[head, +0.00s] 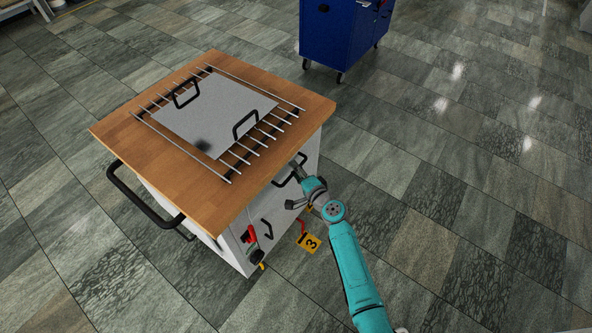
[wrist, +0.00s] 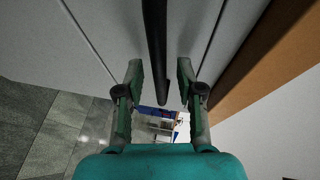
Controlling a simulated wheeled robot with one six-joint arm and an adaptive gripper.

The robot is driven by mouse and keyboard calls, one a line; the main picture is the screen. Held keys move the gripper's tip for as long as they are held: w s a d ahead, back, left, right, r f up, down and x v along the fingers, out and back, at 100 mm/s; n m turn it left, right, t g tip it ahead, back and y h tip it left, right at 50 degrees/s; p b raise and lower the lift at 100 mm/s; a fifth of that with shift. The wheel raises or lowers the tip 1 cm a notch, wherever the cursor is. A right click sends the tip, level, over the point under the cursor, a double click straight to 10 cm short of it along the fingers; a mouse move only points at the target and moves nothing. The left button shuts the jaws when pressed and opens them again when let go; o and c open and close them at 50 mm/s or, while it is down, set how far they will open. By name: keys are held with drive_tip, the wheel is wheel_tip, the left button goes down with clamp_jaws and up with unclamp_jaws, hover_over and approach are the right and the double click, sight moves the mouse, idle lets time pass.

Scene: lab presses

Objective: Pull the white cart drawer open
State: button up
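The white cart (head: 309,157) has a wooden top and stands left of my arm. Its side facing my arm carries a black upper drawer handle (head: 302,156), partly hidden behind my gripper. My gripper (head: 296,182) is at this handle. In the wrist view, the black handle bar (wrist: 156,45) runs between the two fingers of my gripper (wrist: 160,80). The fingers are open, with a gap on each side of the bar. The white drawer front (wrist: 125,25) lies beyond it, with thin straight seams and no visible opening.
A metal rack with a grey plate (head: 210,112) lies on the wooden top. A black push handle (head: 140,203) sticks out at the cart's left. A lower black handle (head: 267,229) and a yellow tag (head: 309,243) are below. A blue cabinet (head: 332,35) stands behind; floor at right is clear.

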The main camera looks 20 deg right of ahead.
drive_tip(key=shift+w, duration=0.15)
drive_tip(key=shift+c, duration=0.2)
clamp_jaws()
